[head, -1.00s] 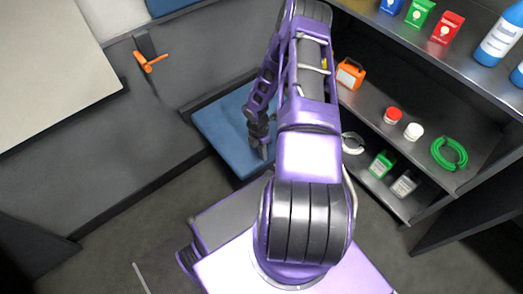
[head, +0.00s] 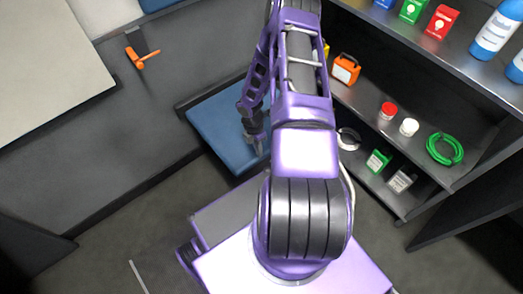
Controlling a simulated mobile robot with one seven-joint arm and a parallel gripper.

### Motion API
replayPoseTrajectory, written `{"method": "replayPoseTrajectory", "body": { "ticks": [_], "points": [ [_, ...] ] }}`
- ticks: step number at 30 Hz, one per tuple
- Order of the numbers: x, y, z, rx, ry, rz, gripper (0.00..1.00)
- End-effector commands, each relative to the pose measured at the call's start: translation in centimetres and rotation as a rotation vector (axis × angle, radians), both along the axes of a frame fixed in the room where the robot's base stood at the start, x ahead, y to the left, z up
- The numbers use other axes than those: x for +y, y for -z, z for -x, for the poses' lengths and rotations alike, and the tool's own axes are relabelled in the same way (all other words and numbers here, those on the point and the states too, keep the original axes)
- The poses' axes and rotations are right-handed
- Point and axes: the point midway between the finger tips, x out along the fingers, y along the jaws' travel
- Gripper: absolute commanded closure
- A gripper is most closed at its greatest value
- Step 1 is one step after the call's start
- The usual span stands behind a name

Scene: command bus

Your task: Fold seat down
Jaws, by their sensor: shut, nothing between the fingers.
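A blue seat (head: 215,128) with a dark frame lies flat, low against the grey wall, left of my arm. My purple arm covers its right part. My gripper (head: 259,150) points down over the seat's right side and is shut with nothing held. It looks to be on or just above the blue surface; I cannot tell if it touches.
Shelves (head: 440,100) on the right hold bottles, boxes, an orange case (head: 345,69) and a green coil (head: 444,149). An orange handle (head: 139,58) is on the left wall. A pale tabletop (head: 45,75) is at upper left. Floor at lower left is clear.

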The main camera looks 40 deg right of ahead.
Motion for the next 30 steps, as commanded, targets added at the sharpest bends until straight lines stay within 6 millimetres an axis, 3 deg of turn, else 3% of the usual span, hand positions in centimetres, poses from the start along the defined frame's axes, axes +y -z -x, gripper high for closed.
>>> {"method": "replayPoseTrajectory", "body": {
  "ticks": [1, 9, 15, 30],
  "points": [
    [0.4, -1.6, -0.4, -0.003, -0.003, 0.002, 1.0],
    [0.7, -7.7, -0.7, -0.008, -0.001, 0.004, 1.0],
    [0.8, -11.0, -0.7, -0.006, 0.0, 0.003, 1.0],
    [0.7, -12.6, -0.9, -0.005, 0.014, 0.016, 1.0]
  ]
}}
